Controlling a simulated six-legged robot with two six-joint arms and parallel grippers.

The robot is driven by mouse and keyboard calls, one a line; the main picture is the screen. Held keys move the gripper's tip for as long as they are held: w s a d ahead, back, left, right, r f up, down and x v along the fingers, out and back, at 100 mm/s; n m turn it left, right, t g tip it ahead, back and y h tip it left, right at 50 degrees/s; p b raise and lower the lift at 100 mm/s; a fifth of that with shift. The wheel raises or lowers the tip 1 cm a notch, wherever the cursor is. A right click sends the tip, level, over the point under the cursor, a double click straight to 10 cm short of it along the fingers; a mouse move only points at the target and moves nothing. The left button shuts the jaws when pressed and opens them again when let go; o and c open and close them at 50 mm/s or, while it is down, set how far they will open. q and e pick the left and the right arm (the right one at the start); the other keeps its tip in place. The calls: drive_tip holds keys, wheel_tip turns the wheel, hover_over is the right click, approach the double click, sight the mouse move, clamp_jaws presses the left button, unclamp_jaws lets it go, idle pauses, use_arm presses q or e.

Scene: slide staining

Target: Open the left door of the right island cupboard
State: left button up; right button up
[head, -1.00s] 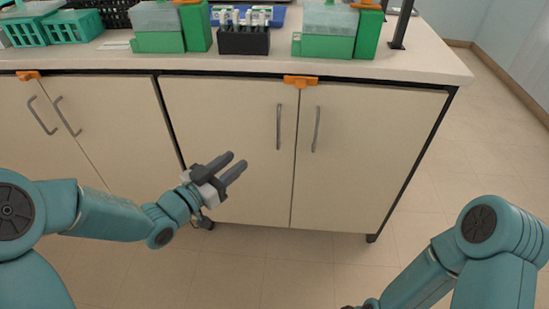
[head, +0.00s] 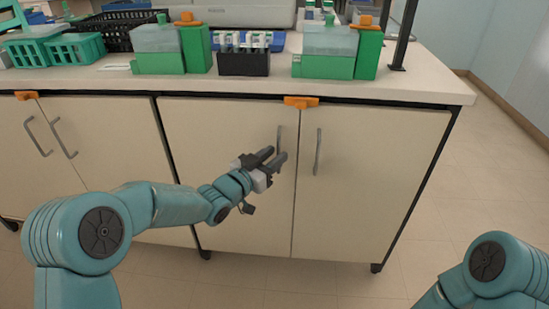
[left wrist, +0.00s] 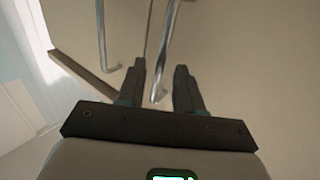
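The right island cupboard has a closed left door (head: 225,125) and a closed right door (head: 365,180), both cream. The left door's grey bar handle (head: 279,135) stands near the middle seam. My left gripper (head: 277,156) is open at the lower part of this handle. In the left wrist view the handle (left wrist: 168,45) runs down between the two spread fingertips (left wrist: 160,68); I cannot tell whether they touch it. The right door's handle (head: 318,152) also shows in the left wrist view (left wrist: 101,35). My right gripper is out of view.
An orange latch-like piece (head: 301,102) sits at the top of the seam between the doors. The countertop (head: 430,88) holds green boxes, a black rack (head: 243,63) and teal baskets (head: 75,48). Another cupboard (head: 95,125) adjoins on the left. The floor (head: 480,190) at right is clear.

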use_arm(q)
drive_tip(key=shift+w+d, duration=0.25)
drive_tip(key=shift+w, duration=0.1)
clamp_jaws()
idle(1.2)
